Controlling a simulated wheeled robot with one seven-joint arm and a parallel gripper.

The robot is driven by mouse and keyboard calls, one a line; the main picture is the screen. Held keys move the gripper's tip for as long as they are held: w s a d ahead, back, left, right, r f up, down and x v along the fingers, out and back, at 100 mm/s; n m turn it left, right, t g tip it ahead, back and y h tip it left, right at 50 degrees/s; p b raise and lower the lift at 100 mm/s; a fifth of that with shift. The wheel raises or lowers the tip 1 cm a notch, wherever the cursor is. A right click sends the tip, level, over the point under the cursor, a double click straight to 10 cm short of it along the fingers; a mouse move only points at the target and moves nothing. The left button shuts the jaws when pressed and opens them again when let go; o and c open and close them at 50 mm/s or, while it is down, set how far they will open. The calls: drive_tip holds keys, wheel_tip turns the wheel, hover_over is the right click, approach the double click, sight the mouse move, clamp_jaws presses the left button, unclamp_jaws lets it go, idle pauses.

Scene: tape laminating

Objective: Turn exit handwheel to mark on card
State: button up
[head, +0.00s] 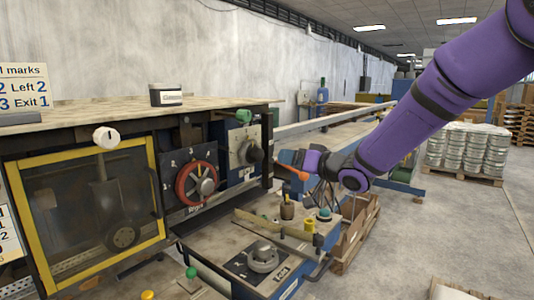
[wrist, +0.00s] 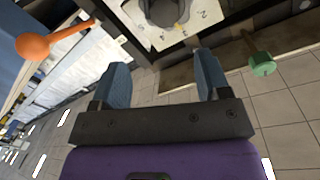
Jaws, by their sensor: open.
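A card (head: 22,92) at the far left of the head view reads "Left 2" and "Exit 1"; part is cut off. A dark round handwheel (head: 250,153) sits on a pale plate on the machine front. In the wrist view a grey round wheel (wrist: 168,10) on a pale numbered plate (wrist: 205,14) is cut off by the top edge. Digits "2" show there, with a small yellow mark near the wheel. My gripper (wrist: 162,68) is open and empty, its blue fingers apart and pointing toward this plate, short of the wheel. I cannot read the pointer's setting.
A red handwheel (head: 197,184) is left of the dark one. An orange-knobbed lever (wrist: 38,45) is left of my fingers, and a green knob (wrist: 263,65) is right. A lower bench carries a grey handwheel (head: 263,256) and small pots.

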sight(261, 155)
drive_tip(key=shift+g+y, duration=0.4)
drive_tip(key=shift+y, duration=0.3)
drive_tip(key=x, duration=1.2)
drive_tip(key=shift+w+f, duration=0.15)
drive_tip(key=shift+f, duration=0.2)
drive_tip(key=c, duration=0.9)
